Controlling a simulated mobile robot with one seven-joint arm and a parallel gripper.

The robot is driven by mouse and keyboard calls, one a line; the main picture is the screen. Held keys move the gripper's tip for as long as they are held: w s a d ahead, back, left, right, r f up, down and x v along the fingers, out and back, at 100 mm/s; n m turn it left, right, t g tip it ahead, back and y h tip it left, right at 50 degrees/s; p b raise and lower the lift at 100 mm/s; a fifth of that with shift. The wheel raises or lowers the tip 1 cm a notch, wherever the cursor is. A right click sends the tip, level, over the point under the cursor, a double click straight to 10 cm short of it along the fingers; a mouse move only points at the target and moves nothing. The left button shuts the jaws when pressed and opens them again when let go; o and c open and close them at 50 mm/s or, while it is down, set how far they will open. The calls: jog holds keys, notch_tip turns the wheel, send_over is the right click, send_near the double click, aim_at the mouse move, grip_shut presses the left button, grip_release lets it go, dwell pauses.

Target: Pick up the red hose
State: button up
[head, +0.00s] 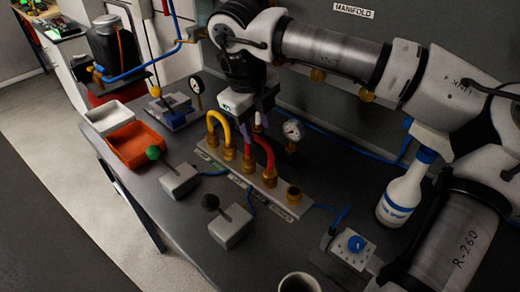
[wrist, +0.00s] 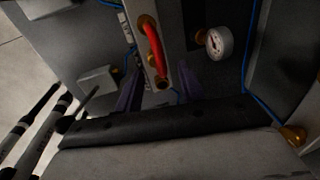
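The red hose (head: 268,152) is a short arch standing on brass fittings of the manifold block in the head view. In the wrist view the red hose (wrist: 156,48) shows above the middle, with a brass fitting at each end. My gripper (head: 254,116) is above and slightly behind the hose in the head view, pointing down. In the wrist view its two dark purple fingers (wrist: 159,84) are spread apart, with nothing held between them. The hose lies beyond the fingertips, apart from them as far as I can tell.
A yellow hose (head: 221,122) arches left of the red one. A pressure gauge (head: 293,130) stands close on the right. Lever boxes (head: 230,226) and an orange bin (head: 135,145) are to the left. A white bottle (head: 400,195) stands right, near my arm.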

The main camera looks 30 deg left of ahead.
aim_at(260, 139)
jog(key=f+p, duration=0.1)
jog(key=f, duration=0.2)
jog(key=w+f+p, duration=0.1)
jog(key=f, duration=0.3)
jog(key=shift+w+d, duration=0.15)
jog(key=shift+w, duration=0.05)
grip_shut()
